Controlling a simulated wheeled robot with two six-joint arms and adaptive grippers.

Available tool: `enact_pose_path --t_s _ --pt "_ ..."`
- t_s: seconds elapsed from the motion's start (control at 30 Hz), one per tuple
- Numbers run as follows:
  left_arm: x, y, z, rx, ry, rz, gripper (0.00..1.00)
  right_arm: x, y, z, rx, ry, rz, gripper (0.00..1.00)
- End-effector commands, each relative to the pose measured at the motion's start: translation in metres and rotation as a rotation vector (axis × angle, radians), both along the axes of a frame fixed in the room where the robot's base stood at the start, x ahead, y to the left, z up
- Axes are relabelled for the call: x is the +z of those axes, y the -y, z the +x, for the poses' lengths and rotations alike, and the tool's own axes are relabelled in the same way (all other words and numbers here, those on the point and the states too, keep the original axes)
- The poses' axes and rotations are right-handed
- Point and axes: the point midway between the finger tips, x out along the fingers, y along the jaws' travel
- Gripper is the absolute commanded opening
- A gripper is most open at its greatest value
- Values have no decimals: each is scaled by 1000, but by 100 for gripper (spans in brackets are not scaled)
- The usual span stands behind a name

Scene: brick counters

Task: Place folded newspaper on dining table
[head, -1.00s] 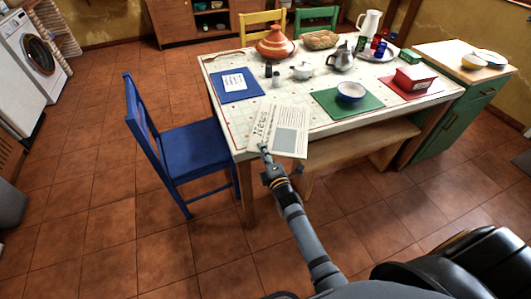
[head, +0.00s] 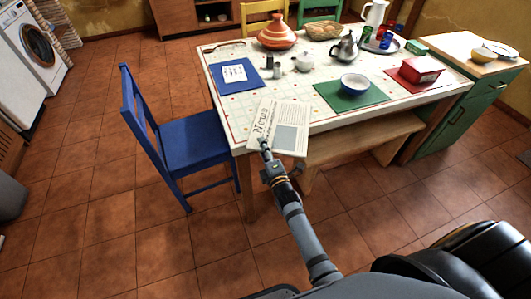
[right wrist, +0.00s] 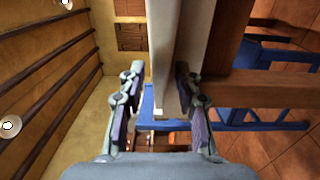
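The folded newspaper (head: 280,128) is a pale printed sheet with a "News" heading and a grey picture block. It is at the near left corner of the dining table (head: 335,130), overlapping the near edge in the head view. My right gripper (head: 265,150) is at the newspaper's near left edge. Whether the newspaper touches the tabletop is hard to tell. My left gripper is not in view.
A blue placemat (head: 234,76) with a paper lies behind the newspaper. A green placemat (head: 330,100) with a bowl (head: 355,86) lies to its right. A blue chair (head: 190,140) stands left, and a wooden bench (head: 365,138) stands along the near side.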

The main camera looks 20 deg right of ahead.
Motion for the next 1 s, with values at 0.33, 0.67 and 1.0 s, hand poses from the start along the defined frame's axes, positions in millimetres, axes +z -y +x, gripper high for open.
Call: enact_pose_path --t_s 0.33,0.67,1.0 --pt "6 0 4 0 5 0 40 0 2 -73 -1 -3 1 33" --pt "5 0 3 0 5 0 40 1 4 -119 0 1 0 33" --pt "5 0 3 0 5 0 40 1 4 -120 0 1 0 33"
